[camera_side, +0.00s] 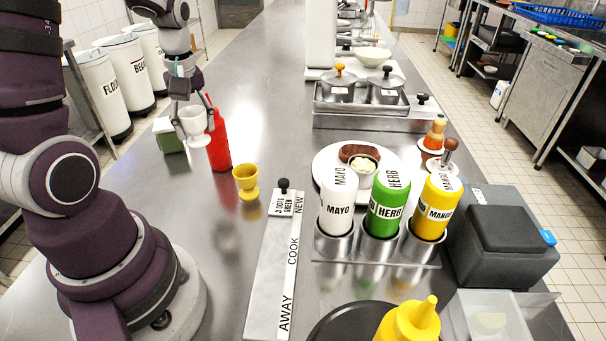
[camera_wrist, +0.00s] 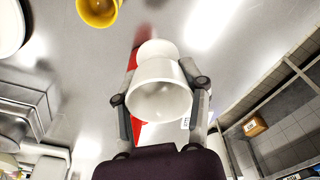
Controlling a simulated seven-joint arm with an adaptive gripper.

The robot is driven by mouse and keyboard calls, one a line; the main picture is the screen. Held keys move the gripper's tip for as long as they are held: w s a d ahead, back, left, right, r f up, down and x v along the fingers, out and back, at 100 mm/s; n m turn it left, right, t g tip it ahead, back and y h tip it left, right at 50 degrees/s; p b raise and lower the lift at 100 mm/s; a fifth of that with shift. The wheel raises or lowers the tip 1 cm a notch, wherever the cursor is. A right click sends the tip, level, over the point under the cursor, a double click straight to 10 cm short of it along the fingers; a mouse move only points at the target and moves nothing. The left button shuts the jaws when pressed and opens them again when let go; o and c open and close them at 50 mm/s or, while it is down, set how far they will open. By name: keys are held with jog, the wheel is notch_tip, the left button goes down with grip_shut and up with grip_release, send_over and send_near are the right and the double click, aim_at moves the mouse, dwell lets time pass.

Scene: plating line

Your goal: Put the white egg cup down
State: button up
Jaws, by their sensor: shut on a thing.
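The white egg cup (camera_side: 194,124) is held by my gripper (camera_side: 192,112) above the steel counter, at the left of the side view. In the wrist view the white egg cup (camera_wrist: 160,88) sits between both fingers of my gripper (camera_wrist: 160,92), its open mouth toward the camera. A red bottle (camera_side: 218,142) stands right beside the cup, and in the wrist view its red body (camera_wrist: 131,75) shows partly behind the cup. Whether they touch I cannot tell.
A yellow egg cup (camera_side: 247,181) stands on the counter to the right. A green box (camera_side: 170,136) stands left of the held cup. A sign strip (camera_side: 272,265), a white plate (camera_side: 327,161) and sauce bottles (camera_side: 386,204) are farther right. Bare counter (camera_side: 262,118) lies behind the yellow cup.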

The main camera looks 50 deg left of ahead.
jog(key=w+d+r+m, duration=0.3)
jog(key=w+d+m, duration=0.5)
jog(key=d+m, duration=0.15)
notch_tip(320, 180, up, 7)
jog(key=m+t+h, duration=0.1)
jog(key=m+h, duration=0.1)
jog(key=m, duration=1.3)
send_over(340, 291)
jog(key=w+a, duration=0.3)
jog(key=a, duration=0.3)
jog(key=shift+w+n, duration=0.15)
jog(key=shift+n, duration=0.1)
jog(key=s+d+m, duration=0.4)
jog(key=d+m, duration=0.2)
jog(key=shift+n+g, duration=0.3)
jog(key=f, duration=2.1)
jog(key=shift+w+a+f, duration=0.15)
jog(key=shift+w+f, duration=0.1)
jog(key=o, duration=1.2)
jog(key=shift+f, duration=0.1)
